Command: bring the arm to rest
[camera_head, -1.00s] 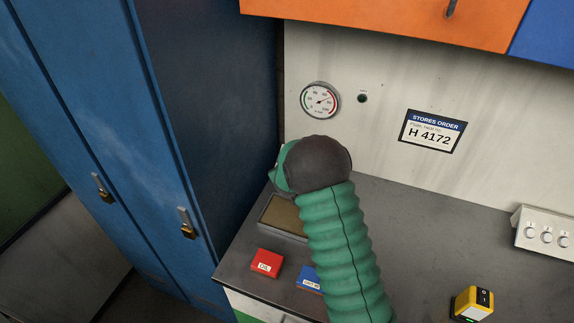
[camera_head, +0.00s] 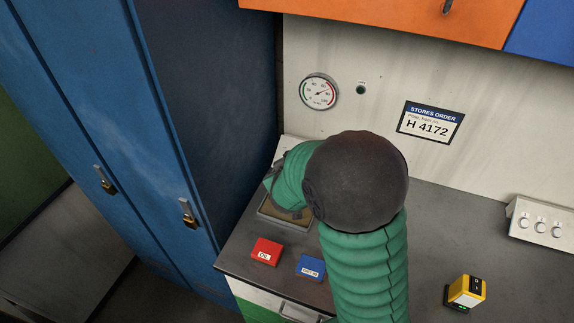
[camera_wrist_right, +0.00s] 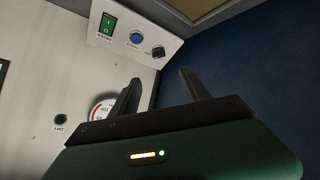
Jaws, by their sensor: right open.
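My right arm, green and ribbed with a large dark joint, rises from the bottom of the head view and bends left over the bench. Its gripper is mostly hidden behind the arm there. In the right wrist view my right gripper (camera_wrist_right: 162,80) is open, its two dark fingers apart with nothing between them. My left gripper is not in view.
A shallow tray (camera_head: 285,223), a red box (camera_head: 266,251) and a blue box (camera_head: 310,268) lie on the grey bench (camera_head: 455,222) close to my arm. A yellow switch box (camera_head: 467,292) stands right. Blue lockers (camera_head: 215,95) flank the bench; an orange cabinet (camera_head: 380,18) hangs above.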

